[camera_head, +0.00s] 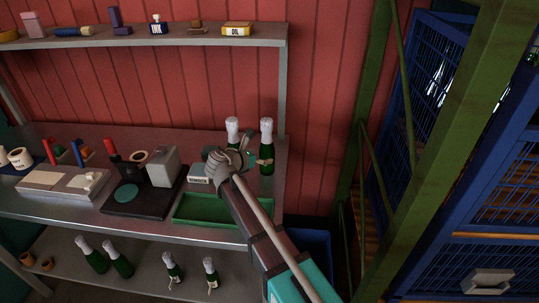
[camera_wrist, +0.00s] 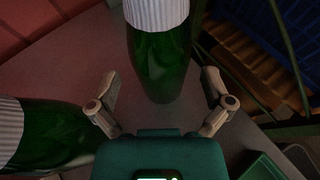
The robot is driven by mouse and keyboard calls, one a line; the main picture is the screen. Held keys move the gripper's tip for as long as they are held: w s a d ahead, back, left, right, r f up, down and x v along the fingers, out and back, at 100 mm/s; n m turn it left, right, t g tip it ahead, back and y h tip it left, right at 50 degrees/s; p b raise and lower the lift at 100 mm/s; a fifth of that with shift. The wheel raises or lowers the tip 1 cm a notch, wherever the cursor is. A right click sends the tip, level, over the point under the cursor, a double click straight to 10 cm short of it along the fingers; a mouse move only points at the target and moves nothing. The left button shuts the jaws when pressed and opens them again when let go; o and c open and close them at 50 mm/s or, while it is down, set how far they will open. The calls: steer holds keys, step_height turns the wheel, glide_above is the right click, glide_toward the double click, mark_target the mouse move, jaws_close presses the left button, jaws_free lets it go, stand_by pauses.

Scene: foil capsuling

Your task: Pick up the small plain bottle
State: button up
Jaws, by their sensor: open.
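Two green bottles with white ribbed tops stand upright at the right end of the bench, the right one (camera_head: 267,140) and the left one (camera_head: 233,127). The left one is partly hidden behind my gripper (camera_head: 257,151). In the wrist view, one green bottle (camera_wrist: 160,60) stands straight ahead, between and just beyond the spread fingers of my gripper (camera_wrist: 160,82). I see no label on its visible side. My gripper is open and empty; contact cannot be told.
A green tray (camera_head: 205,221) is at the bench's front right, beside a black-based device (camera_head: 143,206). The lower shelf (camera_head: 145,268) holds two plain-looking bottles (camera_head: 91,256) and two with ties (camera_head: 172,268). A small-goods shelf (camera_head: 180,41) is above. A blue bin (camera_head: 315,244) is right of the bench.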

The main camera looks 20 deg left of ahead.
mark_target(267, 154)
steer(key=shift+b+x, duration=0.5)
steer(key=shift+x, duration=1.25)
steer(key=shift+s, duration=0.1)
steer(key=c, duration=1.2)
steer(key=shift+r, duration=0.15)
